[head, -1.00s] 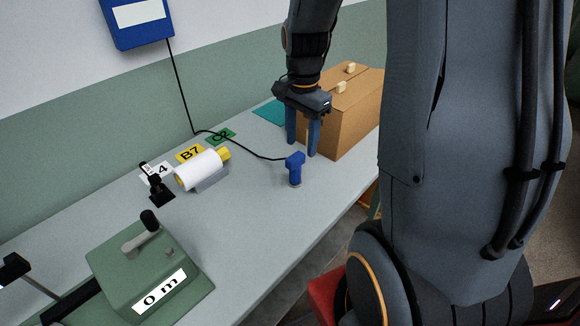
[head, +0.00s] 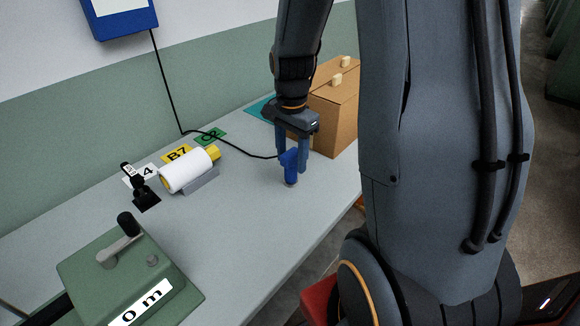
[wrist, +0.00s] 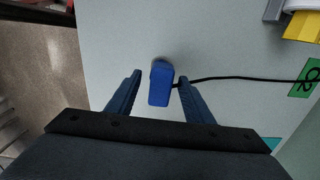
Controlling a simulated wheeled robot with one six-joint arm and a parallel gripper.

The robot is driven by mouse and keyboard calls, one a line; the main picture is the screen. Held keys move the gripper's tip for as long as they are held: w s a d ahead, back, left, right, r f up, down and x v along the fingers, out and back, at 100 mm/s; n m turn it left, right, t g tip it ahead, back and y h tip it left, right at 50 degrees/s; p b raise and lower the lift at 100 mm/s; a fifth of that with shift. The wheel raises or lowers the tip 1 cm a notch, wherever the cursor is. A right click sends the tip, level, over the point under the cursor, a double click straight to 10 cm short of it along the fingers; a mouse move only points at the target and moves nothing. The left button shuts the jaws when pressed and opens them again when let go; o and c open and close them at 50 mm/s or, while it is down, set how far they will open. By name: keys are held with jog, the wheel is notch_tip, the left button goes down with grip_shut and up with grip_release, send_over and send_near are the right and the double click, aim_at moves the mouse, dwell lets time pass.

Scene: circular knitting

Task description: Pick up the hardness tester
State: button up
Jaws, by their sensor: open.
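A blue handheld device with a black cable (head: 290,165) stands upright on the grey table; I take it to be the hardness tester. It also shows in the wrist view (wrist: 159,92), with a grey round end at the far side. My gripper (head: 292,170) points down over it, fingers open on either side. In the wrist view the device lies between the two fingertips (wrist: 160,79), with gaps left and right, so it is not gripped. The cable leaves it on the right in that view, close by the right finger.
The cable runs to a blue wall box (head: 120,15). A cardboard box (head: 335,110) stands just behind my gripper. A white roll (head: 186,170), a small black device on a stand (head: 140,188) and a green machine (head: 130,275) stand left. The table between is clear.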

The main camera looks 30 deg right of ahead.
aim_at(291, 171)
jog(key=shift+a+f+p, duration=0.15)
jog(key=shift+f+p, duration=0.65)
jog(key=shift+f, duration=1.8)
jog(key=c, duration=1)
jog(key=shift+r, duration=0.1)
